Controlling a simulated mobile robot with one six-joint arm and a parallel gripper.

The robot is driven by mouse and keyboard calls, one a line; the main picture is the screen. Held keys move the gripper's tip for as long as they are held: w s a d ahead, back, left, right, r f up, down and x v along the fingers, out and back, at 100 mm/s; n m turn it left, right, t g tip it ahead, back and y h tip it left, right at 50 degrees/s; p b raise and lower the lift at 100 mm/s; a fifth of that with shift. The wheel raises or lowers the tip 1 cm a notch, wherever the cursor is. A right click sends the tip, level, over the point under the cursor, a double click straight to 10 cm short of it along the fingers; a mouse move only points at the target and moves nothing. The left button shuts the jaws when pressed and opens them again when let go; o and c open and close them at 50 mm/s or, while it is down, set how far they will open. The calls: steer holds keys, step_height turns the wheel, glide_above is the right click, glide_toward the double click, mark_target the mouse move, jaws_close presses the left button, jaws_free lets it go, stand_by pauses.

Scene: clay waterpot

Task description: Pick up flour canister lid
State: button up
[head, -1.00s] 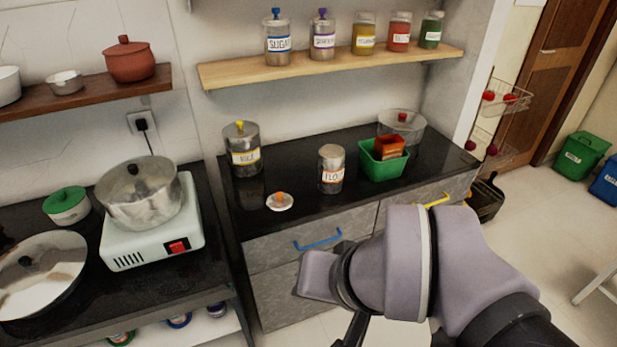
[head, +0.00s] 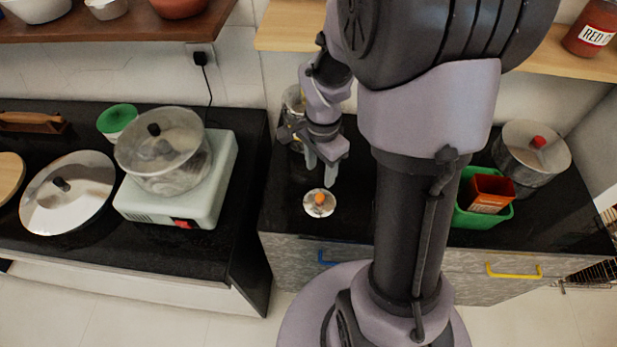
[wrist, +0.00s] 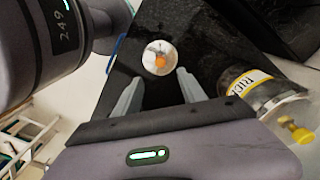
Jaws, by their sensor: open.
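The flour canister lid (head: 320,203) is a small round silver disc with an orange knob, lying on the black counter near its front edge. It also shows in the wrist view (wrist: 160,58), just beyond and between my fingertips. My gripper (head: 322,175) is open and empty, its fingers pointing down above the counter, a little behind the lid. In the wrist view the two grey fingers (wrist: 160,85) are spread apart with the lid ahead of them. They do not appear to touch it. The flour canister is hidden behind my arm in the head view.
The rice canister (wrist: 262,95) with a yellow knob stands close beside my gripper. A green tub (head: 482,214) with a red-orange box and a steel pot (head: 530,155) stand on the right. A wooden shelf (head: 285,28) is above. A stove with a pot (head: 165,150) is left.

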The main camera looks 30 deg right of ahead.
steer(key=b, duration=0.2)
glide_above(320, 197)
step_height(320, 197, down, 7)
steer(key=shift+a+r, duration=0.15)
step_height(320, 197, down, 5)
steer(key=b, duration=0.3)
steer(key=shift+r, duration=0.15)
steer(key=shift+c, duration=0.2)
jaws_close()
